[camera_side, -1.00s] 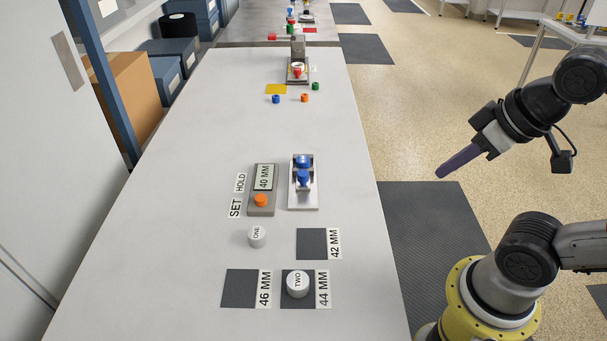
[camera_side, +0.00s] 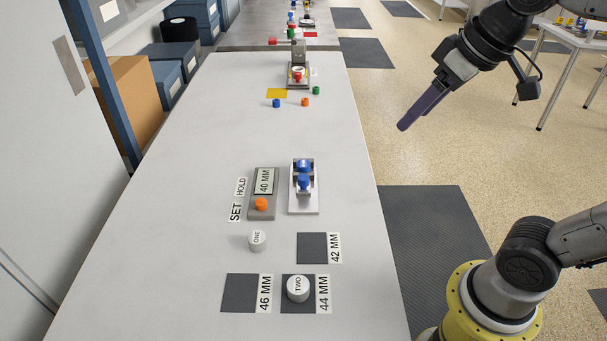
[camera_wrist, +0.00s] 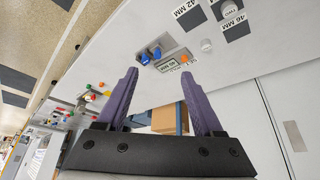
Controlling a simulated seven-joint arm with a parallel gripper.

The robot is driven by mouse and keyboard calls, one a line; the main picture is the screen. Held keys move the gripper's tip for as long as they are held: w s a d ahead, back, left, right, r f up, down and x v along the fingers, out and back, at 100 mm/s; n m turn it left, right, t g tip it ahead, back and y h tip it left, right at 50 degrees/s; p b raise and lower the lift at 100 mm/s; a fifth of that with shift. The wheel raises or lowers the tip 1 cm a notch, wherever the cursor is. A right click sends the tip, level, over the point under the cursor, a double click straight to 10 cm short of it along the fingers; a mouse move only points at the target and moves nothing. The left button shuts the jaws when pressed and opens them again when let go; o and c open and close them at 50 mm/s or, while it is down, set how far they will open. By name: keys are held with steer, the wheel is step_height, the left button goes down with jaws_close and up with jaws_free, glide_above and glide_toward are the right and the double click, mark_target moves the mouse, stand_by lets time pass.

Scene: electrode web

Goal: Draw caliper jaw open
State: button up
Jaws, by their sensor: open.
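The caliper (camera_side: 304,187) stands on the light bench right of the grey display unit, with two blue parts on a pale base. It also shows in the wrist view (camera_wrist: 150,54), beyond my fingers. The two blue parts look close together, with a small grey gap. The display unit (camera_side: 263,209) reads 40 MM and has an orange knob (camera_side: 261,204) near its SET and HOLD labels. My gripper (camera_side: 403,127) is in the air to the right of the bench, well away from the caliper. In the wrist view its purple fingers (camera_wrist: 158,72) are apart with nothing between them.
A white cylinder marked ONE (camera_side: 257,241) stands on bare bench. Cylinder TWO (camera_side: 298,288) stands on the 44 MM pad. The 42 MM pad (camera_side: 312,248) and 46 MM pad (camera_side: 239,293) are empty. Another fixture (camera_side: 298,72) and small coloured pieces are farther back. The middle bench is clear.

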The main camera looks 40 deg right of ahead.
steer(key=w+g, duration=0.1)
steer(key=w, duration=0.9)
steer(key=g, duration=0.4)
glide_above(303, 177)
step_height(303, 177, down, 16)
steer(key=r, duration=0.1)
step_height(303, 177, down, 15)
steer(key=shift+r, duration=0.15)
jaws_close()
